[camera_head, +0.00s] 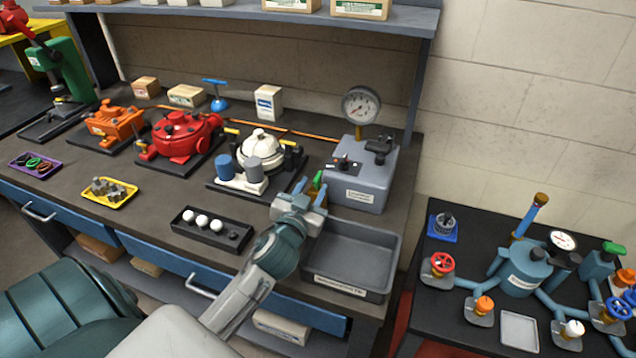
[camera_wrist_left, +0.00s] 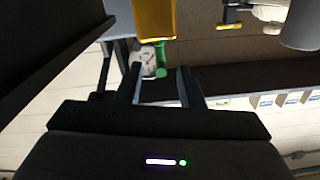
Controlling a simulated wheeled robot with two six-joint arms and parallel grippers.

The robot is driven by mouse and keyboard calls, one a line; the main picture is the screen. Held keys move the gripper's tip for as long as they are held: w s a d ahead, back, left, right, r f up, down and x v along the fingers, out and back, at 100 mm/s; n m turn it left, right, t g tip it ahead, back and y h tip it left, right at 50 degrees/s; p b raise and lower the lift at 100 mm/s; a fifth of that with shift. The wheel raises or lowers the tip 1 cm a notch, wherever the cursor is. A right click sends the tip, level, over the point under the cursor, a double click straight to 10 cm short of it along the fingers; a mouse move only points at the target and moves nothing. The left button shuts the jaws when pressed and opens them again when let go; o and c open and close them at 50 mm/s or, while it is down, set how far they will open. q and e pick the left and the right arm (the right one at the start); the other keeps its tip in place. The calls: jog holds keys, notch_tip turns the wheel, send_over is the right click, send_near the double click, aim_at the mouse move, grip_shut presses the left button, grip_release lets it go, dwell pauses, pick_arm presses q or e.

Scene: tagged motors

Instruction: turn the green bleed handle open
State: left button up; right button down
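A small green handle (camera_head: 318,181) stands above a brass-coloured fitting at the front left of a grey box (camera_head: 362,185) with a round gauge (camera_head: 361,104). My left gripper (camera_head: 303,196) is right at the handle and partly hides it. In the left wrist view, the two fingers (camera_wrist_left: 160,82) are spread apart, and the green handle (camera_wrist_left: 161,58) shows near the gap between their tips, beside a white dial. I cannot tell whether a finger touches it. Its exact turn angle is unclear. My right gripper is not in view.
A grey tray (camera_head: 385,256) lies just right of the gripper. A black tray with white balls (camera_head: 180,231) is left. Red (camera_head: 178,139), orange (camera_head: 117,124) and white (camera_head: 262,152) motors stand behind. A right-hand table has several valves, including a green-topped one (camera_head: 613,247).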

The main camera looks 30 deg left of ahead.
pick_arm(q)
jog(key=b+v, duration=0.1)
jog(key=v, duration=0.4)
dwell(0.5)
